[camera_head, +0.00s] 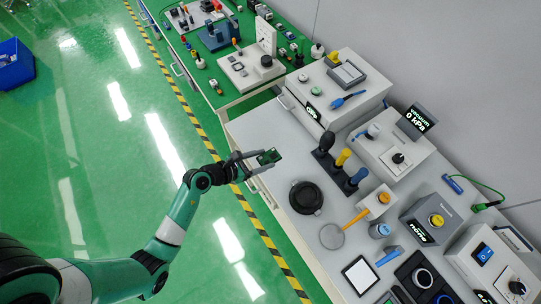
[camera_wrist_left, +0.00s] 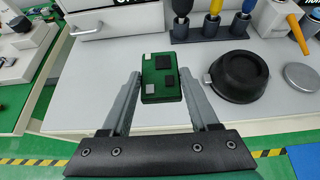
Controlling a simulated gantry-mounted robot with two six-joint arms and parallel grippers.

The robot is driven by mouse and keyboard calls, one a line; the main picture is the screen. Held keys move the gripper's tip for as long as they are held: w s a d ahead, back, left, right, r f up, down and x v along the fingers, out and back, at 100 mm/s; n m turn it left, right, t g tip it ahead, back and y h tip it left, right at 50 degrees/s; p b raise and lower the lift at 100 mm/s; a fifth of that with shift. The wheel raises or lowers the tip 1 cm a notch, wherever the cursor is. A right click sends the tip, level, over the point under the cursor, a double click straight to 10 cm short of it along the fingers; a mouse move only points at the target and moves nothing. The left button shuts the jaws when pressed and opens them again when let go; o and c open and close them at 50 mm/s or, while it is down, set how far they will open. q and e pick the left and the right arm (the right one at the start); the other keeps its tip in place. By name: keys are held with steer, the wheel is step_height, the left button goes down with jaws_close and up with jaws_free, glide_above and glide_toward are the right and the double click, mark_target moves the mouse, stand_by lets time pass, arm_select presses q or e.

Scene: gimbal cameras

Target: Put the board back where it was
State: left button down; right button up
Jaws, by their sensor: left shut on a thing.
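The board (camera_head: 269,157) is a small green circuit board with dark chips and light parts. My left gripper (camera_head: 257,160) is shut on it and holds it by its edges at the front edge of the grey bench (camera_head: 262,122). In the left wrist view, the board (camera_wrist_left: 160,92) sits between the two grey fingertips (camera_wrist_left: 160,78), with its chip side towards the camera. The height of the board above the bench is hard to tell. My right gripper is not in view.
A round black dish (camera_head: 306,197) lies on the bench right of the gripper. A stand with several coloured-handled tools (camera_head: 341,172) is behind it. A white device box (camera_head: 330,95) stands at the back. A green-topped bench (camera_head: 215,75) adjoins. Bare bench surface lies behind the board.

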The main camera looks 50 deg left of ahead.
mark_target(270, 153)
arm_select(q)
steer(key=w+f+b, duration=0.1)
steer(key=f, duration=0.1)
steer(key=w+a+f+b, duration=0.1)
steer(key=w, duration=0.1)
steer(key=w+a+f+b, duration=0.1)
steer(key=f, duration=0.1)
steer(key=shift+w+a+f+b, duration=0.1)
steer(key=shift+w+f+b, duration=0.2)
steer(key=shift+f, duration=0.05)
steer(key=shift+w+a+f, duration=0.15)
steer(key=shift+w+f, duration=0.05)
steer(key=shift+w, duration=0.15)
steer(key=f+b, duration=0.3)
steer(key=shift+w+a+f, duration=0.1)
steer(key=shift+w+f, duration=0.15)
steer(key=shift+f, duration=0.15)
steer(key=shift+s+r, duration=0.1)
steer(key=shift+c, duration=0.7)
jaws_free()
